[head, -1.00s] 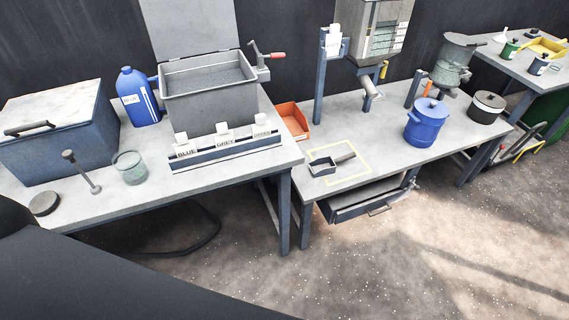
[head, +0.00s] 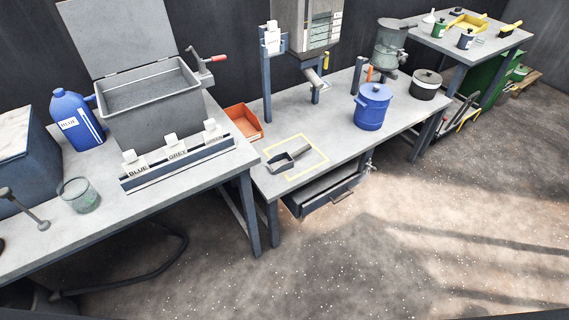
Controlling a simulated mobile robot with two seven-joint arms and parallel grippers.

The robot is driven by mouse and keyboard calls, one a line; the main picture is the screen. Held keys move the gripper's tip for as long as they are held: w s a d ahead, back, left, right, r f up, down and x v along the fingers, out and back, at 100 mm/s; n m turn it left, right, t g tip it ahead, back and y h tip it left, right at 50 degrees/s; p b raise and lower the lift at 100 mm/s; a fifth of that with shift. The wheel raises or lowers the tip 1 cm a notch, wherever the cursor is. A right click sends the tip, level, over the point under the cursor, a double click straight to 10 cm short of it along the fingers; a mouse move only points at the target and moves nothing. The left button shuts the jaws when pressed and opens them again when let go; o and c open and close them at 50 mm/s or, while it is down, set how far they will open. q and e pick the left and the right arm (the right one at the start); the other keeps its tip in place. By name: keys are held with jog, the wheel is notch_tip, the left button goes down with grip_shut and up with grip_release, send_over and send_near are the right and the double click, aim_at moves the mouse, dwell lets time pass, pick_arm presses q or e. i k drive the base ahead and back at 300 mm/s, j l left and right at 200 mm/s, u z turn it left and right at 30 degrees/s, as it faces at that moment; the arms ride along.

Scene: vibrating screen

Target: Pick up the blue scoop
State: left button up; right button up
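A small scoop (head: 281,163) lies on the middle table inside a yellow outlined square (head: 322,152). Its pan looks dark blue-grey, and its short grey handle points to the upper right. Nothing is touching it except the tabletop. Neither of my grippers shows in the head view, so their state is hidden.
The middle table (head: 345,146) also bears an orange bin (head: 243,121), a blue lidded pot (head: 373,107) and a dark pot (head: 426,84). A drawer (head: 325,193) hangs under its front edge. The left table (head: 190,190) holds a grey screen box (head: 150,105). The floor in front is open.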

aim_at(281, 162)
jog(key=u, duration=1.55)
jog(key=z, duration=1.55)
jog(key=i+l+u, duration=0.15)
jog(key=i+l, duration=0.3)
